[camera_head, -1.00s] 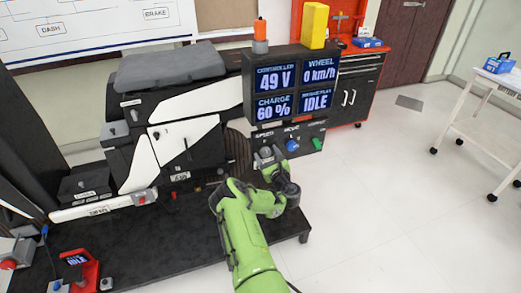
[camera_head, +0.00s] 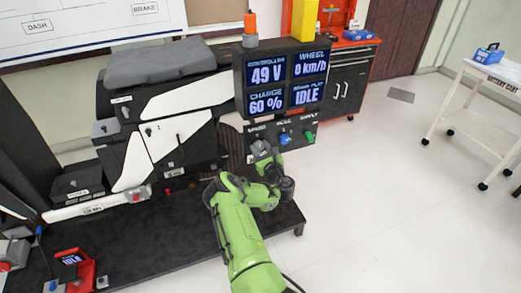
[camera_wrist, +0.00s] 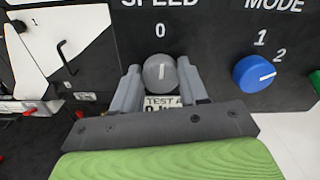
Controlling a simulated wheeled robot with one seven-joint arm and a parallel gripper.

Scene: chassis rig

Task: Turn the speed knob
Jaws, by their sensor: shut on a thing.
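The speed knob (camera_wrist: 160,72) is grey and round, on the black panel below the word SPEED. Its white line stands upright, toward the 0 mark. My gripper (camera_wrist: 158,80) has one grey finger on each side of the knob and is shut on it. In the head view my gripper (camera_head: 261,150) is at the panel's left end and hides the knob. The display (camera_head: 287,82) above the panel reads 49 V, 0 km/h, 60 % and IDLE.
The blue mode knob (camera_wrist: 254,74) is close on the right, its line toward 2. A green knob (camera_head: 309,136) is farther right. A label (camera_wrist: 165,102) sits below the speed knob.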

